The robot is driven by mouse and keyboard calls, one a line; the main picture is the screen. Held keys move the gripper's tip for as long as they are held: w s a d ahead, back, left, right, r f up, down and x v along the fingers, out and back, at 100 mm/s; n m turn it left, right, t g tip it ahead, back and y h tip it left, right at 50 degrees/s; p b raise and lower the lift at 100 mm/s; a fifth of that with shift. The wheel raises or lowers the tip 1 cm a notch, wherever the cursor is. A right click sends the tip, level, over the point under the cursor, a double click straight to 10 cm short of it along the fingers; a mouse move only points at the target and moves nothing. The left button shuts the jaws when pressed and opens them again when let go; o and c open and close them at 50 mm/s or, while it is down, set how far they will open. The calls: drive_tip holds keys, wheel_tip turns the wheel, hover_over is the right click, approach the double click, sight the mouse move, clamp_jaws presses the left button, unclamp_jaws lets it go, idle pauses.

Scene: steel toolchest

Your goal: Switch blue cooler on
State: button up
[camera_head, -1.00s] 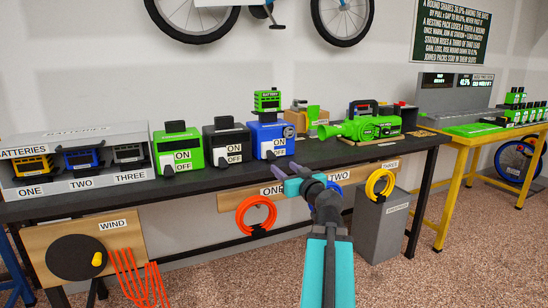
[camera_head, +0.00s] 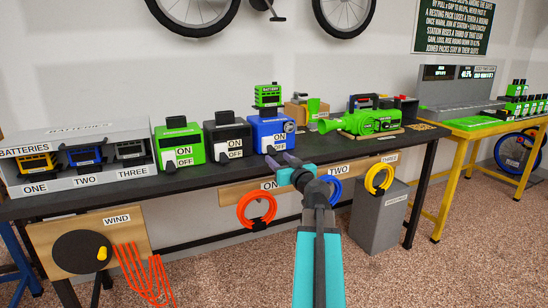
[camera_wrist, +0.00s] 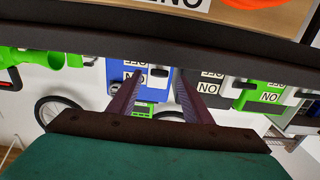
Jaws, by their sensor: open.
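The blue cooler (camera_head: 256,131) is a blue box with a black top handle and a white ON/OFF label (camera_head: 279,143), on the dark workbench. A green battery (camera_head: 268,95) sits on or just behind its top. My gripper (camera_head: 281,160) is open and empty, in front of the cooler's lower front near the bench's front edge. Its purple fingers point toward the cooler and are partly over its lower edge. In the wrist view the picture is inverted and the cooler (camera_wrist: 150,82) shows between and beyond the fingers (camera_wrist: 158,76). Its switch position is not clear.
A black ON/OFF box (camera_head: 227,142) and a green one (camera_head: 180,145) stand close on the left. A green blower-like machine (camera_head: 370,121) stands to the right. The bench edge (camera_head: 225,182) and an orange cable coil (camera_head: 243,212) lie below.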

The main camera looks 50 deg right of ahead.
sight(274, 154)
drive_tip(key=shift+x, duration=2)
drive_tip(key=c, duration=0.9)
drive_tip(key=shift+a, duration=0.35)
drive_tip(key=shift+c, duration=0.8)
drive_tip(key=shift+d, duration=0.3)
drive_tip(key=shift+r, duration=0.1)
